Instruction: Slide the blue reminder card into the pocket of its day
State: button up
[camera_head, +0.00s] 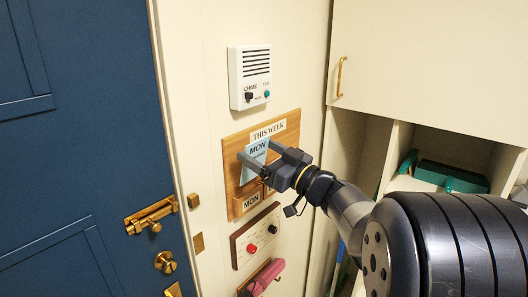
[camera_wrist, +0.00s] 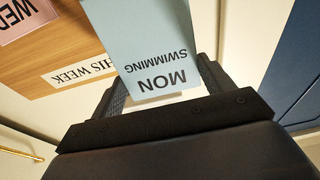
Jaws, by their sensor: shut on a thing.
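The blue reminder card (camera_head: 254,163) reads MON and, in the wrist view, MON SWIMMING (camera_wrist: 145,45). My gripper (camera_head: 263,158) is shut on it, one finger at each side, in front of the upper part of the wooden THIS WEEK board (camera_head: 233,183). The card looks upright in the head view and upside down in the wrist view. A wooden pocket labelled MON (camera_head: 251,201) is low on the board, below the card. The card appears apart from this pocket. My gripper and arm hide the board's right part. A pink card marked WED (camera_wrist: 22,18) shows in the wrist view.
A white chime box (camera_head: 249,77) is above the board. A panel with red and black knobs (camera_head: 254,237) and a pink object (camera_head: 264,278) are below it. A blue door (camera_head: 85,150) with brass fittings is left; cubbies (camera_head: 400,135) are right.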

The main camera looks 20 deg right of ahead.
jog(key=shift+w+d+r, duration=0.1)
jog(key=shift+w+d, duration=0.25)
jog(key=shift+w, duration=0.4)
jog(key=shift+a, duration=0.25)
jog(key=shift+s+d+r, duration=0.1)
jog(key=shift+s, duration=0.15)
jog(key=shift+w+d, duration=0.1)
jog(key=shift+w, duration=0.1)
jog(key=shift+w+f+b, duration=0.1)
jog(key=shift+f+b, duration=0.25)
jog(key=shift+f, duration=0.3)
jog(key=f, duration=0.1)
jog(key=f+b, duration=0.2)
jog(key=shift+w+a+f, duration=0.2)
jog(key=shift+w+a, duration=0.05)
jog(key=shift+w, duration=0.1)
jog(key=shift+a, duration=0.15)
